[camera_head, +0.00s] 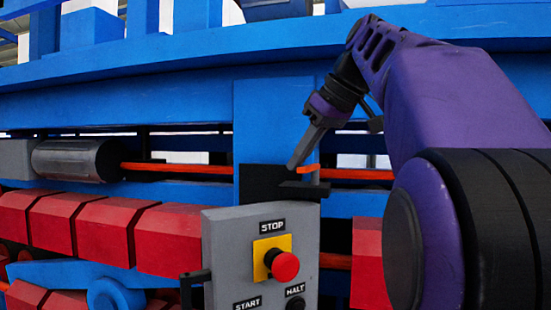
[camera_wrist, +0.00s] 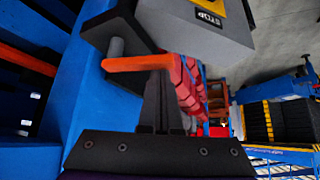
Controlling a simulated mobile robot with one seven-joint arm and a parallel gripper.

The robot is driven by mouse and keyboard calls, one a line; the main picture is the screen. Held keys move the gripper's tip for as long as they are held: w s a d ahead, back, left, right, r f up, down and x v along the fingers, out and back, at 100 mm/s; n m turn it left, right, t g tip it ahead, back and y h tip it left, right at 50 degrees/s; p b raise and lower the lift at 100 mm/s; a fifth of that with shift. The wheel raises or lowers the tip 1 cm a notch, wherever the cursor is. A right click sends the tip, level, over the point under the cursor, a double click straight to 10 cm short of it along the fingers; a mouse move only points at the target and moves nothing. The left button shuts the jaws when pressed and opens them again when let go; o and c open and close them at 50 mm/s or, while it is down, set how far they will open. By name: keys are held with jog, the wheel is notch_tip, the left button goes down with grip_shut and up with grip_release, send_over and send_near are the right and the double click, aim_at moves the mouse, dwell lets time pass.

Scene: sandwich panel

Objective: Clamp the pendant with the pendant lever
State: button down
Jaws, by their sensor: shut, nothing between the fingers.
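The pendant (camera_head: 225,262) is a grey box with a red STOP button on a yellow plate. It stands upright in front of the blue frame, and its STOP face shows at the top of the wrist view (camera_wrist: 185,27). The pendant lever (camera_head: 309,169) is a short orange bar above a dark bracket (camera_head: 305,190). In the wrist view the lever (camera_wrist: 135,64) reaches sideways from a grey pin (camera_wrist: 115,47). My gripper (camera_head: 293,166) is shut and empty, with its tips right at the lever. The lever crosses over the fingertips in the wrist view; I cannot tell whether they touch.
Blue beams (camera_head: 120,70) run across the machine behind. Red blocks (camera_head: 105,228) line the lower left, and a grey cylinder (camera_head: 78,160) with an orange rod (camera_head: 190,169) lies above them. The wrist view shows open floor (camera_wrist: 275,40) beyond the pendant.

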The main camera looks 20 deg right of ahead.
jog(key=shift+s+a, duration=0.25)
jog(key=shift+s, duration=0.05)
jog(key=shift+r, duration=0.1)
jog(key=p+v, duration=0.1)
jog(key=v, duration=1)
jog(key=shift+s+r, duration=0.2)
jog(key=shift+r, duration=0.15)
jog(key=shift+d, duration=0.1)
